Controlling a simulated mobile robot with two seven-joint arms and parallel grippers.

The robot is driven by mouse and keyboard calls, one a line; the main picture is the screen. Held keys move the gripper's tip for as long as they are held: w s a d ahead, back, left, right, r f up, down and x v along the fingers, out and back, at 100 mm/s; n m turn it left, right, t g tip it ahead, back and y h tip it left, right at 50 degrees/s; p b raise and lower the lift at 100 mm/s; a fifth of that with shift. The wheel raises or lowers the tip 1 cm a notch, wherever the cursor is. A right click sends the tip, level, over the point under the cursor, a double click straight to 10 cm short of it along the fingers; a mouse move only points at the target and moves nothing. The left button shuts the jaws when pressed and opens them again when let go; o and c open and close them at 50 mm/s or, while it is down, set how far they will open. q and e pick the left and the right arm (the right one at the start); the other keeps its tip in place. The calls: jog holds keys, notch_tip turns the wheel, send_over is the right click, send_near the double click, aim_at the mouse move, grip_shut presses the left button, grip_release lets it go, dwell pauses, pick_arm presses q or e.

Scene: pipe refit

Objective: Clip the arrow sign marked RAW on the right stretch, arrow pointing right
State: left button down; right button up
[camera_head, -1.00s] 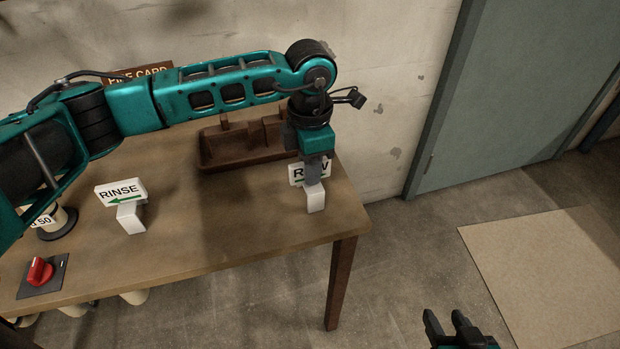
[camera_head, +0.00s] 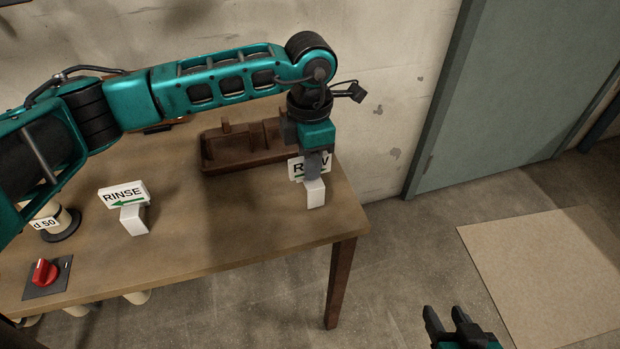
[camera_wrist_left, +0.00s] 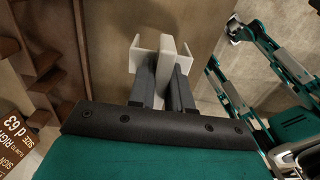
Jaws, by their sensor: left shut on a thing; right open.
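The RAW sign (camera_head: 298,172) is a white plate with black letters and a green arrow, largely covered by my fingers; the arrow's direction is hard to make out. Its white clip part (camera_head: 315,194) shows below, at the right end of the table. My left gripper (camera_head: 313,172) points down and is shut on the sign. In the left wrist view the white sign (camera_wrist_left: 164,45) sits between the two dark fingers (camera_wrist_left: 165,80). My right gripper (camera_head: 455,322) is open and empty, low over the floor. No pipe stretch is clearly visible.
The RINSE sign (camera_head: 123,195), with a green left-pointing arrow, stands on the wooden table (camera_head: 220,230). A brown rack (camera_head: 235,148) is behind. A red knob (camera_head: 44,271) and a labelled round part (camera_head: 55,222) are at left. Table middle is clear.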

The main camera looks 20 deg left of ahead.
pick_arm(q)
jog(key=shift+r+p, duration=1.3)
jog(key=shift+r, duration=1)
